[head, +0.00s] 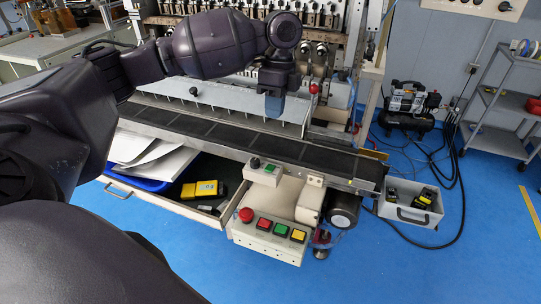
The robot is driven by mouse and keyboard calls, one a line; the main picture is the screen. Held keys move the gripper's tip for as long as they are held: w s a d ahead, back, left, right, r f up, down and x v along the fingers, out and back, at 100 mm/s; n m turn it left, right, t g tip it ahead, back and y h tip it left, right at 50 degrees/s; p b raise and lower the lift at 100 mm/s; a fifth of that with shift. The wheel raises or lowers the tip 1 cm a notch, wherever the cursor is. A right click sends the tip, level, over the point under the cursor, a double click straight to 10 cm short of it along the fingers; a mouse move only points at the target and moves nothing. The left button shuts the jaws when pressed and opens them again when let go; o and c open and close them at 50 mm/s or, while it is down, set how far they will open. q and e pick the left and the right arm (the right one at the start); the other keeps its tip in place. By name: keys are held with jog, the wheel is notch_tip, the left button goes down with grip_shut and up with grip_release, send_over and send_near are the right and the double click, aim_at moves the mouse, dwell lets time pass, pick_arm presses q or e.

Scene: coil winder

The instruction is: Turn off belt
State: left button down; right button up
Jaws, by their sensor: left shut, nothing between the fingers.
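The black conveyor belt (310,150) runs from the left to the lower right in front of the winding machine. A small grey switch box (263,174) at the belt's near side carries a black knob (255,162) and a green button (269,169). Below it a control panel (262,241) has a round red button (246,215) and square green, red and yellow buttons. My left gripper (272,112) points down over the far part of the belt, shut and empty, apart from the switch box and the panel. My right gripper is not in view.
An open drawer (165,203) holds papers, a blue tray and a yellow device (203,189). A grey box (409,211) with black and yellow items stands right of the belt end. A compressor (408,105) and a grey cart (503,105) stand further right. Blue floor is clear in front.

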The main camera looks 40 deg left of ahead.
aim_at(270, 169)
pick_arm(q)
jog(key=b+x, duration=0.1)
jog(key=x, duration=1.3)
jog(key=shift+b, duration=0.3)
jog(key=shift+w+f, duration=0.1)
jog(key=shift+w, duration=0.05)
